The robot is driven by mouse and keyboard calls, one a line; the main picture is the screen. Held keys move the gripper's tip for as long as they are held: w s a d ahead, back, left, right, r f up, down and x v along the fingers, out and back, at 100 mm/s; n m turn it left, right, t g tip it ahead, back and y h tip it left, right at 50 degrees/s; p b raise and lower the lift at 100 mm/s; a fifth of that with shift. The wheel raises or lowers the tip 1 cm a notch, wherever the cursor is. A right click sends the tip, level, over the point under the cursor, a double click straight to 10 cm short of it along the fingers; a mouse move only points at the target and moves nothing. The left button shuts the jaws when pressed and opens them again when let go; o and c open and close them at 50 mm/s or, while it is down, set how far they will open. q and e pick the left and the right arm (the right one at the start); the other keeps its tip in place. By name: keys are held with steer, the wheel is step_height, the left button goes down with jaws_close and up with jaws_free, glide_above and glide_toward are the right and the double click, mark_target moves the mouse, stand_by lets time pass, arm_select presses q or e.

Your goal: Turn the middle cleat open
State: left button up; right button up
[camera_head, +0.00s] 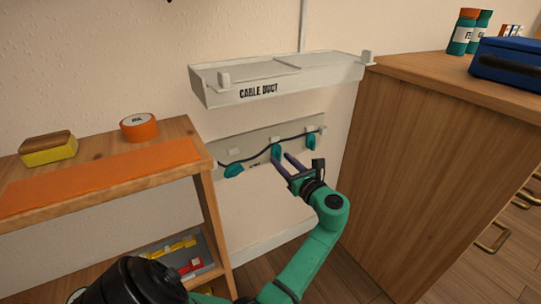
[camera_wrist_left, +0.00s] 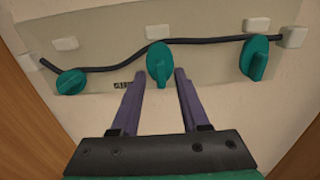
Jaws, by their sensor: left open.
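The teal middle cleat (camera_head: 276,150) is on a grey wall panel (camera_head: 256,134), with its grip standing roughly upright. It also shows in the wrist view (camera_wrist_left: 160,60), where a dark cable (camera_wrist_left: 205,40) runs across its upper part. A left cleat (camera_wrist_left: 70,82) and a right cleat (camera_wrist_left: 255,60) sit on either side along the cable. My left gripper (camera_head: 281,158) is open in front of the middle cleat. In the wrist view its two purple fingertips (camera_wrist_left: 159,73) lie either side of the cleat's lower end; I cannot tell whether they touch it.
A white cable duct shelf (camera_head: 280,80) juts out above the panel. A wooden shelf with an orange mat (camera_head: 100,178), a sponge (camera_head: 48,149) and a tape roll (camera_head: 138,127) stands left. A wooden cabinet (camera_head: 430,140) stands close on the right.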

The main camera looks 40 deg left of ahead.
arm_select(q)
steer(key=shift+w+a, duration=0.1)
steer(key=shift+a, duration=0.15)
steer(key=shift+r, duration=0.1)
arm_select(e)
steer(key=shift+w+a+f, duration=0.15)
steer(key=shift+a, duration=0.25)
arm_select(q)
steer(key=shift+d, duration=0.1)
arm_select(e)
steer(key=shift+d, duration=0.1)
arm_select(q)
jaws_close()
